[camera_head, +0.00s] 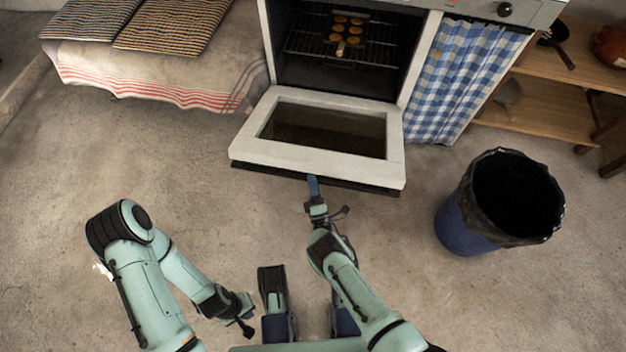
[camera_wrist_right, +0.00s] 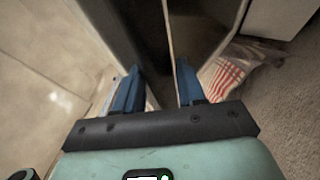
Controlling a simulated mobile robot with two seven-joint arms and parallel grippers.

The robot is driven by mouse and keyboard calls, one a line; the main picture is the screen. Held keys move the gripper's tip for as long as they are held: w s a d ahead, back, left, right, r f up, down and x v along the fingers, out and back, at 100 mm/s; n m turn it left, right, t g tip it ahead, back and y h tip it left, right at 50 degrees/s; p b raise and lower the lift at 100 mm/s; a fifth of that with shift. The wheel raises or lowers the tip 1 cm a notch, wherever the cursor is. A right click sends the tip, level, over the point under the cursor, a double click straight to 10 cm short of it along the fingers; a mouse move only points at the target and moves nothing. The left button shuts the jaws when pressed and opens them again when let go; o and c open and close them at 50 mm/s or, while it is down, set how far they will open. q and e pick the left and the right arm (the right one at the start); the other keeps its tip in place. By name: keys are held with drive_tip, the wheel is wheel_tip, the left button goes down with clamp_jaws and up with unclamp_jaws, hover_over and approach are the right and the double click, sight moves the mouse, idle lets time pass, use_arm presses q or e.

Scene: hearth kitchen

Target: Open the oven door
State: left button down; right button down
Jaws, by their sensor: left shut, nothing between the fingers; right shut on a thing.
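The white oven (camera_head: 411,60) stands at the top centre. Its door (camera_head: 240,141), white-framed with a dark glass window, is hinged down and wide open, leaving the cavity exposed. A dark handle bar (camera_head: 262,170) runs along the door's front edge. My right gripper (camera_head: 314,184) is at the middle of this edge, shut on the handle. In the right wrist view my right gripper's blue fingers (camera_wrist_right: 158,90) lie on either side of a dark strip; the grip itself is hard to make out. My left gripper (camera_head: 240,307) is low and away from the oven, shut and empty; its fingertips are mostly hidden.
A tray of round baked pieces (camera_head: 341,41) sits on a rack inside the oven. A blue bin with a black liner (camera_head: 465,226) stands right of the door. A checked curtain (camera_head: 450,80) hangs beside the oven. A cloth-covered bench (camera_head: 170,75) is left. Floor left of the door is clear.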

drive_tip(key=shift+w+d+r, duration=0.1)
drive_tip(key=shift+w+d, duration=0.25)
drive_tip(key=shift+w, duration=0.25)
drive_tip(key=c, duration=0.9)
unclamp_jaws()
drive_tip(key=shift+o, duration=0.7)
drive_tip(key=shift+w, duration=0.1)
use_arm(q)
drive_tip(key=shift+w, duration=0.15)
use_arm(e)
drive_tip(key=shift+f, duration=0.2)
